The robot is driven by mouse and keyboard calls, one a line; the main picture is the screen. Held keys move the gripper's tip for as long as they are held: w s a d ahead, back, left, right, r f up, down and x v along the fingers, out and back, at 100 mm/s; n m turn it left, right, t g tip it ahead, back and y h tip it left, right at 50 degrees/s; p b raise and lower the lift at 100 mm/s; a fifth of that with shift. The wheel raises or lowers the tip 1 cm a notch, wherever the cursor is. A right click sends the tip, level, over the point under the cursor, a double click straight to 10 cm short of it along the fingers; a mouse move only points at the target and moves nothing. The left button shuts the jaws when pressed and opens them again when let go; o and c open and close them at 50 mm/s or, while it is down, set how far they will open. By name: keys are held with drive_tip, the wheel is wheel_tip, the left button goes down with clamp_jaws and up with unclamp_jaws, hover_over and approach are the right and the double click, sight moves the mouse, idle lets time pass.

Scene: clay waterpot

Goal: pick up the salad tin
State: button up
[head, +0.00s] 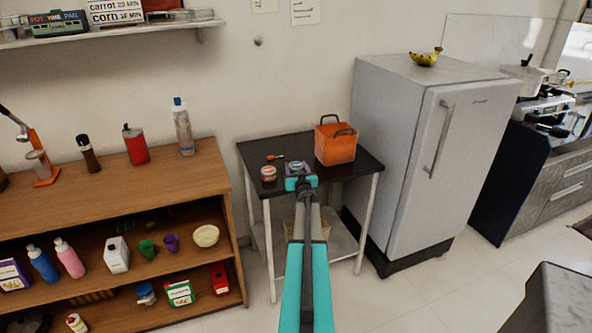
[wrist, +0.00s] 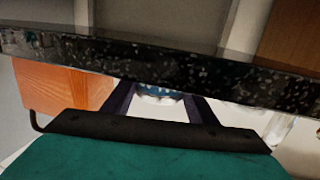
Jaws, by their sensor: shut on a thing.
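My gripper (head: 299,172) is at the front of the small black table (head: 330,176), shut on a small tin (head: 297,165) with a pale and blue top. In the wrist view the held tin (wrist: 160,93) shows as a blue and white strip between the two dark fingers (wrist: 160,103); the rest of it is hidden. Its label is too small to read, so I cannot tell whether it is the salad tin. A second small tin (head: 268,173), reddish with a pale top, stands on the table to the left, apart from my gripper.
An orange basket (head: 334,150) with dark handles stands at the back right of the black table; it shows at left in the wrist view (wrist: 60,92). A small orange-handled item (head: 276,157) lies behind the tins. A grey fridge (head: 400,150) is right, a wooden shelf (head: 100,195) left.

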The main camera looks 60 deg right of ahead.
sight(296, 165)
drive_tip(key=shift+r, duration=0.45)
wheel_tip(296, 165, up, 2)
drive_tip(key=shift+r, duration=0.25)
drive_tip(key=s+a, duration=0.3)
drive_tip(key=s, duration=0.4)
drive_tip(key=s+a+r, duration=0.1)
drive_tip(key=s+a, duration=0.2)
drive_tip(key=s, duration=0.4)
drive_tip(key=shift+s+a, duration=0.2)
drive_tip(key=shift+s, duration=0.2)
